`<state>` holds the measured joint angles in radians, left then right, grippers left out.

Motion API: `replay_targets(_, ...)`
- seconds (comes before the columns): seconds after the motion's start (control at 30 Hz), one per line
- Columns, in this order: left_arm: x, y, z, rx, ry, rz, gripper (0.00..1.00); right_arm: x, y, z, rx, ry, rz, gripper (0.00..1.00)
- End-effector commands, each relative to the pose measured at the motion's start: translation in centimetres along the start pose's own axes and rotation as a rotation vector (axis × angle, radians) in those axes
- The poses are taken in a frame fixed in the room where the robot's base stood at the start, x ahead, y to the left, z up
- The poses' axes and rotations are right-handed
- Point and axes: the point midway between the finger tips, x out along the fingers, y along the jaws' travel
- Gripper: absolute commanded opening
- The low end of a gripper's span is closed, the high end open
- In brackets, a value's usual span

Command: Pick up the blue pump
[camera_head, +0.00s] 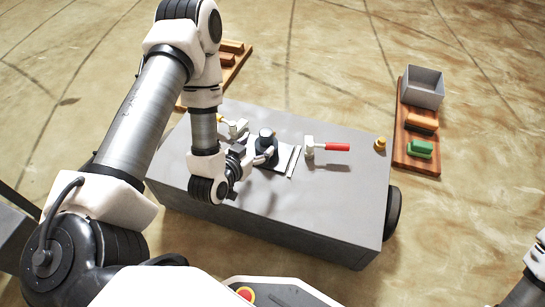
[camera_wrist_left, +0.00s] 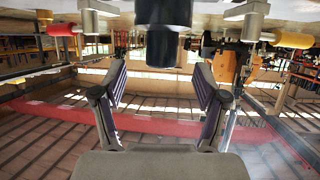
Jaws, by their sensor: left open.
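A dark, upright cylinder, which looks like the blue pump (camera_head: 266,138), stands on a light plate on top of the grey box. It looks nearly black, with only a faint blue tint. In the left wrist view the dark cylinder (camera_wrist_left: 162,32) hangs into the picture at top centre. My left gripper (camera_head: 266,156) is close beside it, on the near side. In the left wrist view both fingers of the gripper (camera_wrist_left: 159,76) are spread wide, with the cylinder's end between and just above the fingertips. I cannot tell if they touch it. My right gripper is not visible.
A red-handled clamp (camera_head: 336,147) stands right of the cylinder, and a yellow-handled clamp (camera_head: 238,125) stands left. Wooden boards with a grey bin (camera_head: 423,87) and blocks lie beyond, on the floor.

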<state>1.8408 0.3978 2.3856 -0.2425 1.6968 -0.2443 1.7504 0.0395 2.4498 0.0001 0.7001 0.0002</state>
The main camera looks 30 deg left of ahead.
Motion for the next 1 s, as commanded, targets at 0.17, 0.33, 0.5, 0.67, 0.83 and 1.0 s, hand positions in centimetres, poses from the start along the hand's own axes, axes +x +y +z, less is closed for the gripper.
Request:
replay_targets(0.17,2.4,0.0,0.1,0.002,0.004,0.001,0.72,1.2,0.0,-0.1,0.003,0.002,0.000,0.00)
replay_targets(0.33,5.3,-0.3,1.0,0.001,0.005,0.000,0.72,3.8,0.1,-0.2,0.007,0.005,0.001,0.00)
replay_targets(0.5,7.5,-0.2,0.6,0.002,0.003,0.001,0.72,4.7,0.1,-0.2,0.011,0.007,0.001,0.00)
replay_targets(0.67,7.5,-0.2,0.3,0.001,0.000,0.002,0.72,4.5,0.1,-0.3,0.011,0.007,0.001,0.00)
replay_targets(0.83,7.5,-0.2,0.3,0.001,0.000,0.001,0.33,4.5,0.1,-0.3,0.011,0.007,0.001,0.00)
replay_targets(1.0,7.5,-0.2,0.4,0.001,0.000,0.001,0.00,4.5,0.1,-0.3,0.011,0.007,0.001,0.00)
